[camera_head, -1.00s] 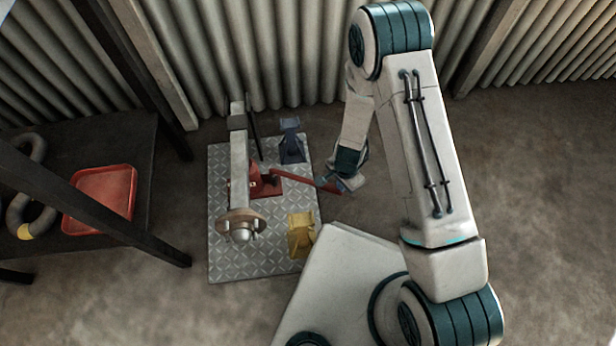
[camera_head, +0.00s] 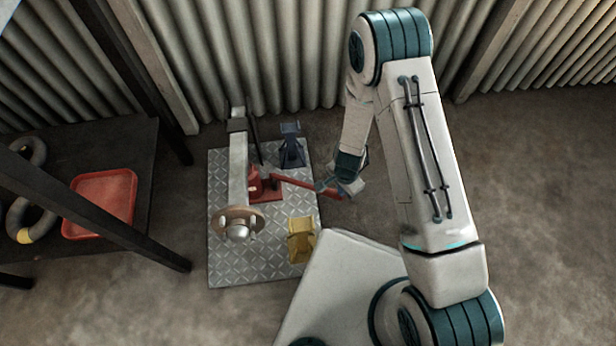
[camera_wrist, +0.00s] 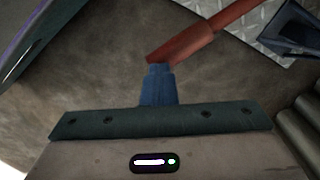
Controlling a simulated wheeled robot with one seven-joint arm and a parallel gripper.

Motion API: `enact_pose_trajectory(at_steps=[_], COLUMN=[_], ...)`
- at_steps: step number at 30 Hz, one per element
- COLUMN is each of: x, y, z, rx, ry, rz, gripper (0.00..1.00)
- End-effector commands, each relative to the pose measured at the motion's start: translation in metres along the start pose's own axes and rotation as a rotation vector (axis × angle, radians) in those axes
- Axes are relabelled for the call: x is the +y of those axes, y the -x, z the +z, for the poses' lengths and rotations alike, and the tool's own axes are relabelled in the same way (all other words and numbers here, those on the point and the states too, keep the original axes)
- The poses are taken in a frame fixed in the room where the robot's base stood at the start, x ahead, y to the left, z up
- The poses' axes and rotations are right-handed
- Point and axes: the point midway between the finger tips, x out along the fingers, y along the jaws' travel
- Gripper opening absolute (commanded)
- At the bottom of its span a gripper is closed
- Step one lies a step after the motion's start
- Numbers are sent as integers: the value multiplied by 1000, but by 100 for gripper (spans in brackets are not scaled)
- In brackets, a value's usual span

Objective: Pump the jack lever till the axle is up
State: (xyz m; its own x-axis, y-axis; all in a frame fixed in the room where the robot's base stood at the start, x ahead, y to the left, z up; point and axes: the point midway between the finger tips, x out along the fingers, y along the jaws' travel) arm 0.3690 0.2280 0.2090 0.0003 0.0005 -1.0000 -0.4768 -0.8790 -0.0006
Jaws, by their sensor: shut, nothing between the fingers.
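The red jack (camera_head: 264,186) stands on the tread plate under the pale axle beam (camera_head: 238,170), whose hub (camera_head: 236,232) faces the front. Its red lever (camera_head: 297,183) slants out to the right, past the plate's edge. My gripper (camera_head: 322,186) is shut and empty at the lever's outer part. In the wrist view the blue fingertips (camera_wrist: 158,84) meet or overlap the end of the lever (camera_wrist: 190,45); whether they touch it or sit just above it I cannot tell.
A blue stand (camera_head: 291,148) and a yellow stand (camera_head: 301,240) sit on the tread plate (camera_head: 230,268), behind and in front of the lever. A dark bench with a red tray (camera_head: 101,203) is at the left. The corrugated wall is behind; open floor lies right.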

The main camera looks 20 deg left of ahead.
Motion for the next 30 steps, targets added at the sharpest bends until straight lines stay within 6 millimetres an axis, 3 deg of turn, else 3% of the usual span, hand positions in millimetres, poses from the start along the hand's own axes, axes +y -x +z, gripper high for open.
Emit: enact_pose_trajectory(at_steps=[1, 14, 30], x=[1, 1, 0], y=[12, 62, 63], z=[0, 0, 0], rx=[0, 0, 0], ry=[-1, 0, 0], rz=[1, 2, 1], gripper=[0, 0, 0])
